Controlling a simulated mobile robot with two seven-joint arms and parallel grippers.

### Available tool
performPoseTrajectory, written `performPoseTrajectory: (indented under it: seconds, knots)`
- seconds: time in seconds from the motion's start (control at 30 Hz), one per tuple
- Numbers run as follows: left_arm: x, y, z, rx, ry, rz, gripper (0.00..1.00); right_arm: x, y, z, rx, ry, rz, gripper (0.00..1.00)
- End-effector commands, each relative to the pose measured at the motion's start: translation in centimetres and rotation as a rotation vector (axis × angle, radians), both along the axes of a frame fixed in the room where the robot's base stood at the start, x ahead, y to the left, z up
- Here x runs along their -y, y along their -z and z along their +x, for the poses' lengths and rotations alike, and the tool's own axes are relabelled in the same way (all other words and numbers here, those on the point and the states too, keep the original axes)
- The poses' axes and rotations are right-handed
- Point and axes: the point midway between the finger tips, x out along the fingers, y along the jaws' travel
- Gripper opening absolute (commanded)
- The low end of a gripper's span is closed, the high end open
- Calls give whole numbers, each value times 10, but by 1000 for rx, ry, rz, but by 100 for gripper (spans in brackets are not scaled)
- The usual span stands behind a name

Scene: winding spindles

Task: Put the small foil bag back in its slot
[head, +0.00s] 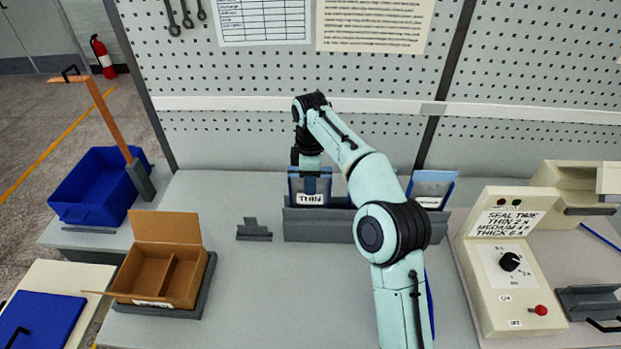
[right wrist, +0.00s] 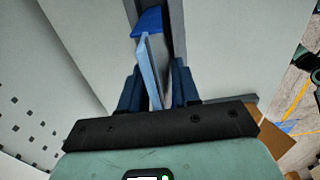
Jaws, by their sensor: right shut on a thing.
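The small foil bag (head: 297,187) is a flat blue-edged pouch that stands upright at the left end of the grey rack (head: 300,228), above a white THIN label. My right gripper (head: 310,177) points down from above and is shut on its top. In the right wrist view, the bag (right wrist: 152,75) shows as a thin light-blue sheet between the two dark fingers of the gripper (right wrist: 158,95). Its lower part is hidden by the rack front, so I cannot tell how deep it sits. My left gripper is in neither view.
Another blue pouch (head: 432,187) leans at the rack's right end; my right arm hides the rack's middle. An open cardboard box (head: 160,275) stands left, a sealer with a dial (head: 508,275) right. A pegboard (head: 240,75) rises behind.

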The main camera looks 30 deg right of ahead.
Motion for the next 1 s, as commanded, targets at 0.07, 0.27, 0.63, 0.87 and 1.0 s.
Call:
performPoseTrajectory:
  seconds: [0.07,0.27,0.63,0.87,1.0]
  knots:
    - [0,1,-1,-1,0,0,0,0,3,0,0,1,0,0]
    - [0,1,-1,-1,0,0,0,0,2,0,0,0,0,61]
    - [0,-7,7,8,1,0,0,0,-14,1,3,0,-1,61]
    - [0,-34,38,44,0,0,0,0,-70,4,13,1,-1,61]
    - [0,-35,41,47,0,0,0,0,-96,3,8,0,0,61]
